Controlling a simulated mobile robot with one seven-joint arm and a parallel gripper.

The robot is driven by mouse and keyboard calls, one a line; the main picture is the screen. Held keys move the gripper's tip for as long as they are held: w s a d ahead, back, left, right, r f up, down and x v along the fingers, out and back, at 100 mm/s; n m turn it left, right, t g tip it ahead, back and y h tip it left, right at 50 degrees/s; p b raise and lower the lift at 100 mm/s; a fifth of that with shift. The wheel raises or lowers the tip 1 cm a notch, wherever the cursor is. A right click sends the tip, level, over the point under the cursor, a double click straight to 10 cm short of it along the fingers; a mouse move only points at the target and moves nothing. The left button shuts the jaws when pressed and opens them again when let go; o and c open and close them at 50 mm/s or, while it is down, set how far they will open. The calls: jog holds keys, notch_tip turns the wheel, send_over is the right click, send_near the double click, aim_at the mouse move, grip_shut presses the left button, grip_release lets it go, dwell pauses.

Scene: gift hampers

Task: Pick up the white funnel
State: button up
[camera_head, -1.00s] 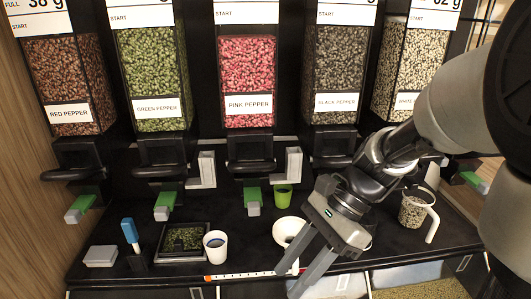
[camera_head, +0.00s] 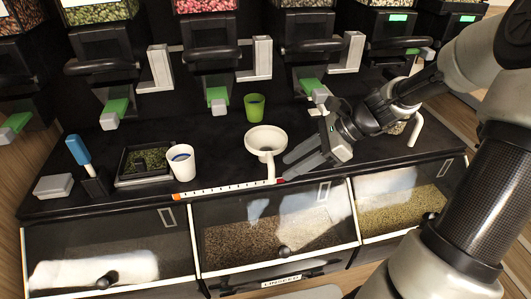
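The white funnel (camera_head: 266,140) stands on the black counter, near the front edge, with its wide round mouth up and a narrow white part reaching down toward the viewer. My gripper (camera_head: 289,167) is just right of the funnel, fingers pointing left toward it. The two fingers are spread apart with nothing visible between them. The fingertips are close to the funnel; whether they touch it cannot be told.
A green cup (camera_head: 254,107) stands behind the funnel. A white cup (camera_head: 181,162), a black tray of green pepper (camera_head: 146,162) and a blue-handled tool (camera_head: 78,151) are to the left. A ruler strip (camera_head: 225,188) lies along the front edge. Dispensers with green levers (camera_head: 217,97) hang above.

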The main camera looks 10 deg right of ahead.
aim_at(272, 177)
jog(key=b+x, duration=0.2)
jog(key=x, duration=0.6)
jog(key=shift+r, duration=0.1)
grip_shut()
